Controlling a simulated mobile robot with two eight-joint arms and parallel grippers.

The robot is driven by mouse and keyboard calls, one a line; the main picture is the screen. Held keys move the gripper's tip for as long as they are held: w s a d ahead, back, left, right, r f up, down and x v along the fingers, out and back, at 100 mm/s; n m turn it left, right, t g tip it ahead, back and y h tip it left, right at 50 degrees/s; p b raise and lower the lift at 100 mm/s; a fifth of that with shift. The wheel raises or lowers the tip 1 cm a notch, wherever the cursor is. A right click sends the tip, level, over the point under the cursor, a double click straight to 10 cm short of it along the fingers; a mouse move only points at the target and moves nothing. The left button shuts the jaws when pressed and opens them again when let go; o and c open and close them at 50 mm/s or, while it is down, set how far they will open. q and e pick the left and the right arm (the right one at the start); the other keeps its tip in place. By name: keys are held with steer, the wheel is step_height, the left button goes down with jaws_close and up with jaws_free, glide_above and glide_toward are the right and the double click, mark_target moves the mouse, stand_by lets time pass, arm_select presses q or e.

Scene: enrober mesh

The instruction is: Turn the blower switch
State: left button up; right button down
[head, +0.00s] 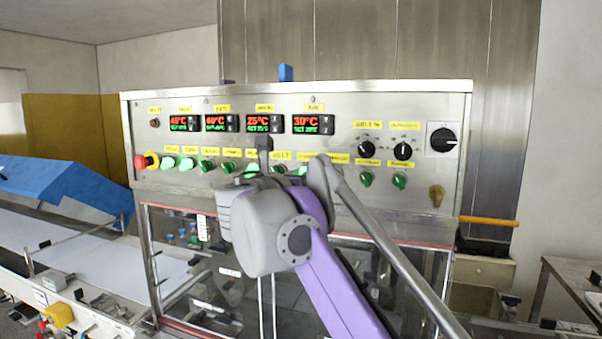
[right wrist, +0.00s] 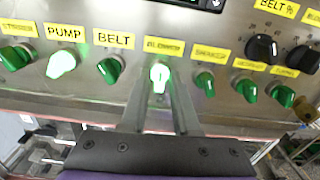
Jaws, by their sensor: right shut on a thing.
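The blower switch (right wrist: 159,76) is a small knob on the steel control panel (right wrist: 222,118), under the yellow label BLOWER (right wrist: 163,46). It glows pale green-white and its handle looks close to upright. My right gripper (right wrist: 160,92) is shut on it, with one finger on each side. In the head view my right wrist and arm cover most of this spot, and the fingertips are hard to make out there. My left gripper is not in view.
The lit pump switch (right wrist: 61,65) and the unlit belt switch (right wrist: 110,70) are left of the blower switch. The unlit shaker switch (right wrist: 205,84) is close on its right. A red emergency stop (head: 141,162) sits at the panel's left end.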

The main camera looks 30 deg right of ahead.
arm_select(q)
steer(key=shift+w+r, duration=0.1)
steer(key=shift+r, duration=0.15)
arm_select(e)
steer(key=n, duration=0.5)
stand_by(0.3)
steer(key=c, duration=0.9)
jaws_free()
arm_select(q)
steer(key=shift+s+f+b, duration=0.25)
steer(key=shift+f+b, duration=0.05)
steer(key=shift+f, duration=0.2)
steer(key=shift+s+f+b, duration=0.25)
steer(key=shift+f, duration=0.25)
arm_select(e)
steer(key=shift+v, duration=5.45)
